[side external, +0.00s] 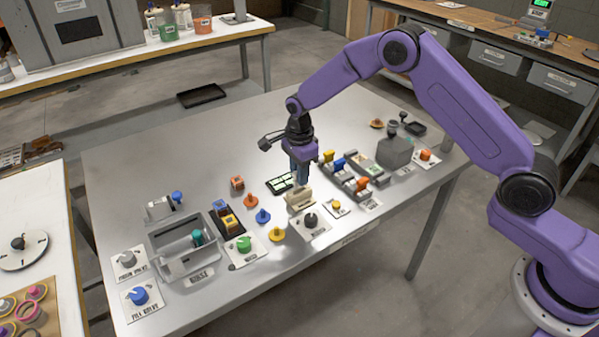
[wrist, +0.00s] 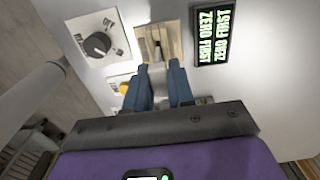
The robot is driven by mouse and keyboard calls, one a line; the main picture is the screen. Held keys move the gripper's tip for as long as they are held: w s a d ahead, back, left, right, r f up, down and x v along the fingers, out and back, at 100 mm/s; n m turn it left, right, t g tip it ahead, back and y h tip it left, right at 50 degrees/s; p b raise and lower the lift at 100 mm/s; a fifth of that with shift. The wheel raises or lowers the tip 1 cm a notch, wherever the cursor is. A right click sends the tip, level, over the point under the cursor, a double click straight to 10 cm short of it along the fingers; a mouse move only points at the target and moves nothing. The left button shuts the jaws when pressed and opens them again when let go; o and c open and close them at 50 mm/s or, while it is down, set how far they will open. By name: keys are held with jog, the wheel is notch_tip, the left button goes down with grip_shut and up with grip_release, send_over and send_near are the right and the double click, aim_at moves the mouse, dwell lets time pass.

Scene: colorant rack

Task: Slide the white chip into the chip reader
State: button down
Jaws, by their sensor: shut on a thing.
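The chip reader looks to be the beige block (side external: 298,199) near the middle of the table, and it also shows in the wrist view (wrist: 174,42) with a slot-like recess facing my gripper. My gripper (side external: 302,184) points down just above this block. In the wrist view its two blue fingers (wrist: 158,68) are a little apart and close on a pale piece (wrist: 158,74), which seems to be the white chip. The chip is mostly hidden by the fingers. I cannot tell whether its lower edge is in the slot.
A black display (wrist: 213,37) reading "ZERO FIRST" stands beside the reader. A black knob on a white plate (side external: 311,219) is in front. A grey bin (side external: 185,243) and coloured pieces lie left; a row of coloured clips (side external: 345,172) lies right. The table's back left is clear.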

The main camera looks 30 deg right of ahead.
jog(key=shift+f, duration=1.75)
jog(key=shift+r, duration=0.15)
jog(key=shift+r, duration=1.3)
jog(key=shift+f, duration=1.45)
jog(key=shift+r, duration=0.15)
dwell(0.4)
jog(key=shift+r, duration=1.25)
jog(key=shift+f, duration=1.15)
dwell(0.4)
